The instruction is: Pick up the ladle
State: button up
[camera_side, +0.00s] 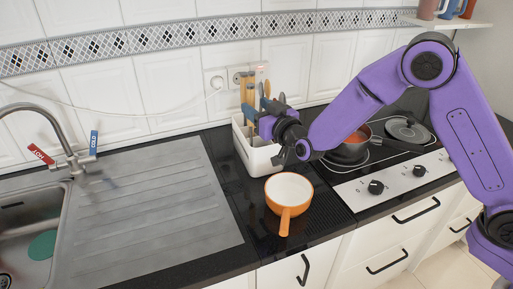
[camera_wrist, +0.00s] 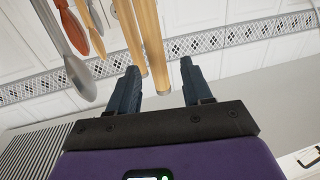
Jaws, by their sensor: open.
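A white utensil holder (camera_side: 262,157) stands on the dark counter with several upright utensils. A grey utensil with a rounded head, possibly the ladle, shows at the left in the wrist view (camera_wrist: 80,78); I cannot tell for sure that it is the ladle. Grey heads also rise above the holder in the side view (camera_side: 282,98). My gripper (camera_side: 262,108) is open beside the utensils above the holder. In the wrist view, light wooden handles (camera_wrist: 155,50) show between or just beyond its fingers (camera_wrist: 160,65). The grey utensil lies outside the fingers, to their left.
An orange pan with a white inside (camera_side: 289,188) stands in front of the holder. A red pot (camera_side: 352,146) and a dark lid (camera_side: 408,131) are on the hob at right. The metal drainer (camera_side: 150,205) at left is clear. The tiled wall (camera_side: 180,88) is close behind.

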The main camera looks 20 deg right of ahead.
aim_at(253, 103)
jog(key=shift+w+a+f, duration=0.1)
jog(key=shift+w, duration=1)
jog(key=shift+w+a, duration=0.1)
jog(key=shift+w, duration=1)
grip_shut()
notch_tip(253, 103, up, 18)
